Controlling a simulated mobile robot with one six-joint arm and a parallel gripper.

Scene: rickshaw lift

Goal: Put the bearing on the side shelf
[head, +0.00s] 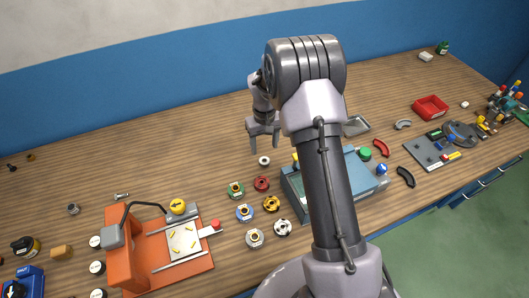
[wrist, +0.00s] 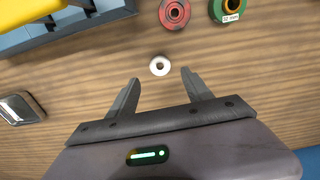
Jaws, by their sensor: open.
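A small white ring (head: 264,161), which looks like the bearing, lies flat on the wooden bench. It also shows in the wrist view, where the white ring (wrist: 160,65) has a dark hole. My gripper (head: 264,146) is above and just behind it. In the wrist view my gripper (wrist: 160,77) is open and empty, with the ring just beyond the gap between its fingertips. I cannot tell which part of the scene is the side shelf. My arm hides part of the bench and of a blue-grey fixture (head: 291,190).
A red ring (head: 262,183), a green ring (head: 236,190) and several other rings lie nearby. An orange fixture (head: 122,258) stands at the left. A metal dish (head: 356,126) and a red bin (head: 430,107) are to the right. The bench left of my gripper is clear.

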